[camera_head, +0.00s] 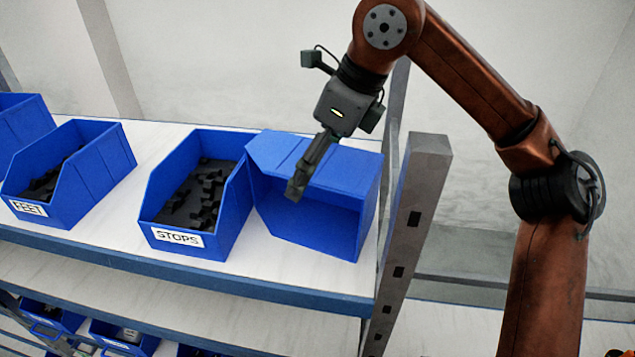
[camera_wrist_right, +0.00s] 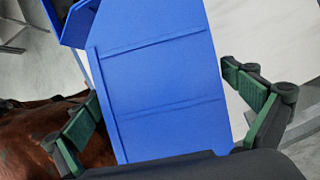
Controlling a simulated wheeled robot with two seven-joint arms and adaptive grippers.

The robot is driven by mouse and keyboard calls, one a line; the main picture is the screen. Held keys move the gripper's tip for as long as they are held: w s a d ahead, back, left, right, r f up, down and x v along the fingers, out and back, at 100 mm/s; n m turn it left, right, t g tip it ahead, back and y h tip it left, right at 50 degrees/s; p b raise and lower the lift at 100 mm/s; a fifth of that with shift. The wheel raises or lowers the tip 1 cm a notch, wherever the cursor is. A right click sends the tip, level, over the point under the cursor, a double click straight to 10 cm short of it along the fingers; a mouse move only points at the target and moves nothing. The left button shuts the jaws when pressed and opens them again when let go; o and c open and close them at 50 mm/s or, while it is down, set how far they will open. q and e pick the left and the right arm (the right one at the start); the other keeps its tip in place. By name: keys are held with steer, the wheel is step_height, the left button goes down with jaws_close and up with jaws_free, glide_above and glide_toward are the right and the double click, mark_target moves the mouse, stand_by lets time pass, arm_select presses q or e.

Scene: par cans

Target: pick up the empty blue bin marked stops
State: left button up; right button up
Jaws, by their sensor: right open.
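An empty-looking blue bin (camera_head: 365,205) sits at the right end of the upper shelf. It looks tipped over, with its dark open side facing me; no label shows on it. Left of it, a blue bin with a STOPS label (camera_head: 178,238) stands upright and holds several black parts. My right gripper (camera_head: 297,185) is over the empty-looking bin, in front of part of it. In the right wrist view the open fingers (camera_wrist_right: 160,92) lie on either side of a blue bin wall (camera_wrist_right: 165,75); contact cannot be told. My left gripper is not in view.
A FEET bin (camera_head: 100,170) with dark parts stands further left, beside another blue bin (camera_head: 22,120). A grey upright post (camera_head: 412,215) closes off the shelf's right end. Smaller blue bins (camera_head: 125,338) sit on a lower level. White shelf surface is free between the FEET and STOPS bins.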

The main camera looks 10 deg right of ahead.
steer(key=shift+a, duration=0.15)
steer(key=shift+f, duration=0.2)
stand_by(0.5)
steer(key=shift+c, duration=0.4)
steer(key=c, duration=1.4)
